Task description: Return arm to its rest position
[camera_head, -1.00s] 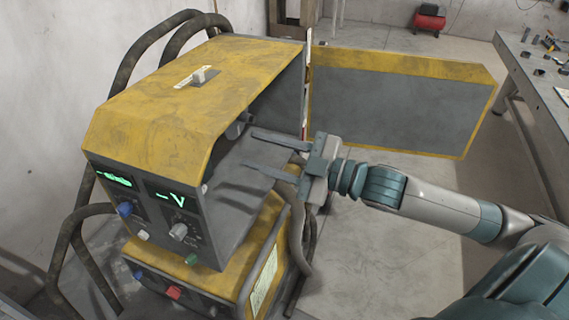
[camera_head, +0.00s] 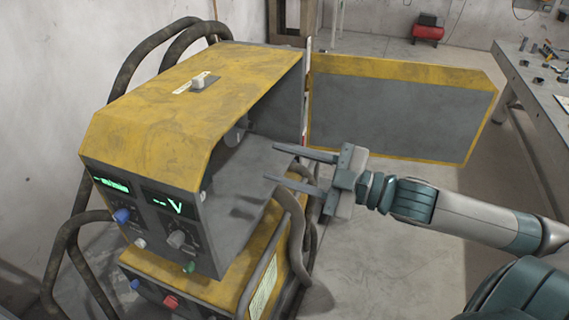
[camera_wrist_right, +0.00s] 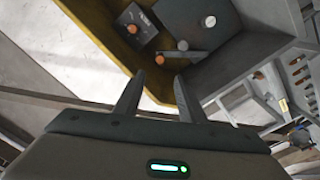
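My right arm (camera_head: 470,218) comes in from the right. Its gripper (camera_head: 287,168) is open and empty, with its two long fingers pointing left toward the open side of the yellow and grey welding machine (camera_head: 150,130). The fingertips are by the edge of the machine's open compartment. In the right wrist view the two fingers (camera_wrist_right: 155,95) stand apart with nothing between them, and the machine's yellow edge (camera_wrist_right: 90,35) lies beyond them. My left gripper does not show.
The machine's open side door (camera_head: 400,110) stands out behind my right gripper. Thick hoses (camera_head: 75,240) loop at the machine's left, and another (camera_head: 297,225) hangs at its right. A workbench (camera_head: 540,100) with tools is at far right. A red compressor (camera_head: 428,30) sits behind. The floor between is bare.

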